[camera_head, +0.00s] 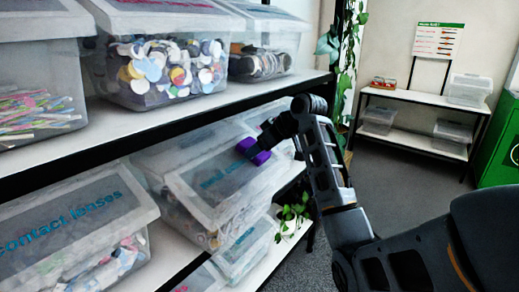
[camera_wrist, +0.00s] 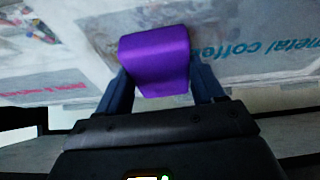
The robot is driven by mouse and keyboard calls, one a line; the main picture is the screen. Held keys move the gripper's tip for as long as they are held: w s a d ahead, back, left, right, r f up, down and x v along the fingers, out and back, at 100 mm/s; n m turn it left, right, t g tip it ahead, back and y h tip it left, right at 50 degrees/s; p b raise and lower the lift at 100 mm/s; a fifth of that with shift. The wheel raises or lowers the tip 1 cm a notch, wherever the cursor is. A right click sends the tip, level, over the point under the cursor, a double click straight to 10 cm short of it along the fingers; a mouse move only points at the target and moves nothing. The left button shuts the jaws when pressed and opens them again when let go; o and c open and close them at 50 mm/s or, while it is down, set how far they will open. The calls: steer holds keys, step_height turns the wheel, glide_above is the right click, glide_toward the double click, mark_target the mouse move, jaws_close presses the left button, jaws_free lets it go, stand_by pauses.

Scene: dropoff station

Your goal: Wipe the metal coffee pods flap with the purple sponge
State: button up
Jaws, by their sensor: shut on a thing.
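The purple sponge (camera_head: 252,150) is held between the fingers of my gripper (camera_head: 264,144), which is shut on it. In the wrist view the sponge (camera_wrist: 155,60) sits between the two dark fingers of my gripper (camera_wrist: 160,85). The metal coffee pods flap (camera_head: 222,178) is the sloping grey lid of a clear bin on the middle shelf. The sponge is over the flap's upper right part and appears to touch or nearly touch it. In the wrist view the flap (camera_wrist: 260,60) shows blue lettering, partly hidden behind the sponge.
The upper shelf (camera_head: 200,103) with filled bins is above my gripper. Plants hang beside the shelf's right end. A low white rack (camera_head: 420,103) stands at the back, with open floor before it.

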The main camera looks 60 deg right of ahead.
steer(key=shift+s+d+f, duration=0.1)
steer(key=shift+s+d, duration=0.15)
steer(key=shift+d, duration=0.9)
steer(key=shift+s+d, duration=0.3)
steer(key=shift+d, duration=0.85)
steer(key=shift+s+d+f, duration=0.1)
steer(key=shift+s+d, duration=0.15)
steer(key=shift+d, duration=0.9)
steer(key=shift+r, duration=0.1)
steer(key=shift+a, duration=0.1)
steer(key=shift+w+a+p, duration=0.2)
steer(key=shift+a+p, duration=0.25)
steer(key=shift+a, duration=0.35)
steer(key=shift+w+a+p, duration=0.25)
steer(key=shift+a+p, duration=0.25)
steer(key=shift+a, duration=0.35)
steer(key=shift+w+a+p, duration=0.2)
steer(key=shift+a+p, duration=0.25)
steer(key=shift+a, duration=0.35)
steer(key=shift+w+a+p, duration=0.25)
steer(key=shift+a+p, duration=0.2)
steer(key=shift+a, duration=0.55)
steer(key=shift+w+a+f, duration=0.1)
steer(key=shift+a+f, duration=0.1)
steer(key=shift+a, duration=0.1)
